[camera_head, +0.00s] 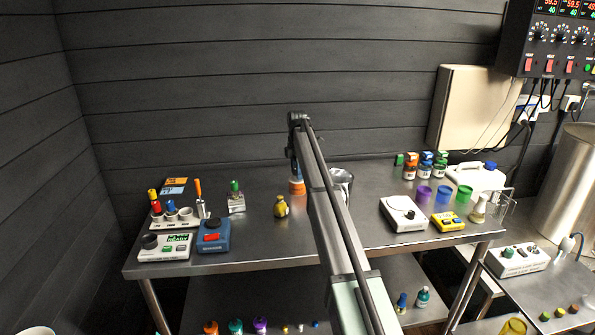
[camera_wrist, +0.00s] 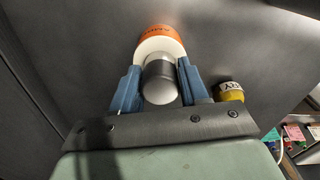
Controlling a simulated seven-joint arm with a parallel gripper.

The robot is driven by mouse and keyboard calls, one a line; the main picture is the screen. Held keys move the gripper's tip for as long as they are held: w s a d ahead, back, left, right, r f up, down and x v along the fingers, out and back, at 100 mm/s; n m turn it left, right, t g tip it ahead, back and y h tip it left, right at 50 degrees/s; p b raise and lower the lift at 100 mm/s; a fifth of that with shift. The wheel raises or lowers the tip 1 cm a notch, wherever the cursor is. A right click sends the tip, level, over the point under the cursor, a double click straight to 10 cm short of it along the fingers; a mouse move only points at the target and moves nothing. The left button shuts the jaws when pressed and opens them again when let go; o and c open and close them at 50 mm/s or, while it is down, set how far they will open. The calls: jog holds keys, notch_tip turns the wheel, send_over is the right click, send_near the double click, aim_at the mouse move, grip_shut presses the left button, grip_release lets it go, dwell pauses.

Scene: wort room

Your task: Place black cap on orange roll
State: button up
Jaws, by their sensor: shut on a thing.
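The black cap (camera_wrist: 161,70) is dark with a pale grey near end. My gripper (camera_wrist: 160,82) is shut on it, one blue finger on each side, in the wrist view. The orange roll (camera_wrist: 158,33) has a white lower part and lies straight beyond the cap. It also shows in the head view (camera_head: 297,187), standing on the table behind my arm. In the head view my gripper (camera_head: 295,165) is just above the roll, and the cap cannot be made out. Whether the cap touches the roll I cannot tell.
A yellow bottle (camera_head: 281,207) stands close by the roll and shows right of my gripper in the wrist view (camera_wrist: 230,92). A steel cup (camera_head: 342,180) is to the right. A small bottle with a green top (camera_head: 236,199) stands left. The steel table (camera_head: 260,235) is clear in front.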

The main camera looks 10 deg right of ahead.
jog(key=shift+f, duration=0.1)
jog(key=o, duration=1.1)
notch_tip(320, 180, up, 12)
jog(key=shift+s, duration=0.1)
dwell(0.3)
